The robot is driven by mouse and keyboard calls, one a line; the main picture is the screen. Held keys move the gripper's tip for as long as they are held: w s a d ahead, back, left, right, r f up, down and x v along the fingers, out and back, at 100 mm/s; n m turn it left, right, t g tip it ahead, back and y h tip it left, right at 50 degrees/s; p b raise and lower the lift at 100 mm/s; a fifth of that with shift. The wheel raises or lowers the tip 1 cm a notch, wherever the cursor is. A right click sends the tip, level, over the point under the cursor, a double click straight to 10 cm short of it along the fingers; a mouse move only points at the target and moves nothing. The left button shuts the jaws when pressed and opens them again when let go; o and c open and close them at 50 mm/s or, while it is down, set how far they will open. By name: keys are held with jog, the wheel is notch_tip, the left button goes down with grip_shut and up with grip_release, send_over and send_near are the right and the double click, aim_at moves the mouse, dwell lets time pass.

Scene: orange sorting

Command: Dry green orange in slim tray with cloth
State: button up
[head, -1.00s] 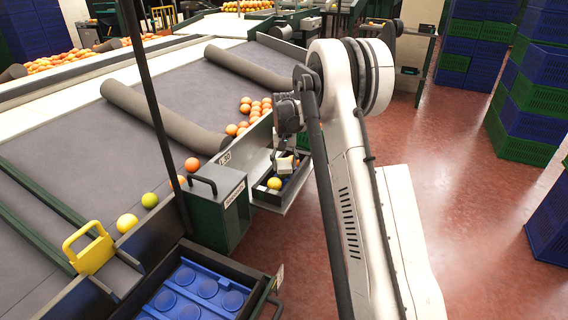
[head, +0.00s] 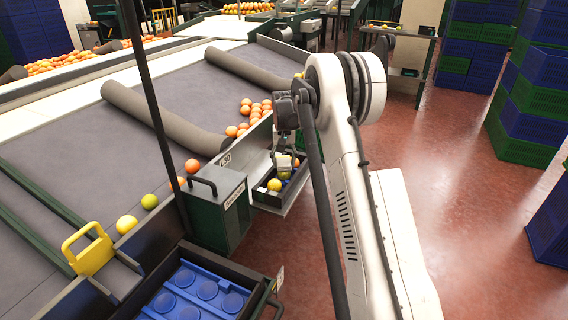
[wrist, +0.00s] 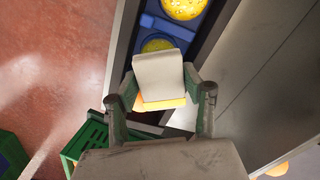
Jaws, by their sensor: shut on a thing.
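My gripper (head: 285,162) points down over the slim tray (head: 266,207), a dark narrow tray with a blue insert at the belt's side. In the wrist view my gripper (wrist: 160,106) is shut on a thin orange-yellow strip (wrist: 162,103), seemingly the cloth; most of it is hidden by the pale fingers. A yellow-green fruit (wrist: 157,45), seemingly the green orange, sits in the blue insert, partly hidden behind a finger; it also shows under my gripper in the head view (head: 284,175). A yellow fruit (head: 274,185) lies beside it. I cannot tell if the cloth touches fruit.
A dark green box (head: 218,213) with a handle stands left of the slim tray. Several oranges (head: 247,117) lie on the grey belt behind. A wider tray with blue cups (head: 207,290) is in front. The red floor (head: 470,200) at the right is clear up to stacked crates.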

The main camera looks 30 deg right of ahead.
aim_at(285, 166)
jog(key=shift+s+a+b, duration=0.2)
jog(key=shift+s+a, duration=0.1)
jog(key=shift+s, duration=0.45)
jog(key=shift+s+a+b, duration=0.15)
jog(key=shift+s+a, duration=0.15)
jog(key=shift+s, duration=0.45)
jog(key=shift+w+d, duration=0.3)
jog(key=shift+w, duration=0.45)
jog(key=shift+w+d, duration=0.3)
jog(key=shift+w, duration=0.45)
jog(key=shift+s, duration=0.1)
jog(key=shift+s+a+b, duration=0.25)
jog(key=shift+s+a, duration=0.05)
jog(key=shift+s, duration=0.4)
jog(key=shift+s+a+b, duration=0.2)
jog(key=shift+s+a, duration=0.1)
jog(key=shift+s, duration=0.4)
jog(key=shift+w+d, duration=0.3)
jog(key=shift+w, duration=0.45)
jog(key=shift+w+d, duration=0.3)
jog(key=shift+w, duration=0.45)
jog(key=shift+s+a+b, duration=0.15)
jog(key=shift+s+a, duration=0.15)
jog(key=shift+s, duration=0.45)
jog(key=shift+s+a+b, duration=0.15)
jog(key=shift+s+a, duration=0.15)
jog(key=shift+s, duration=0.4)
jog(key=shift+w+d, duration=0.3)
jog(key=shift+w, duration=0.45)
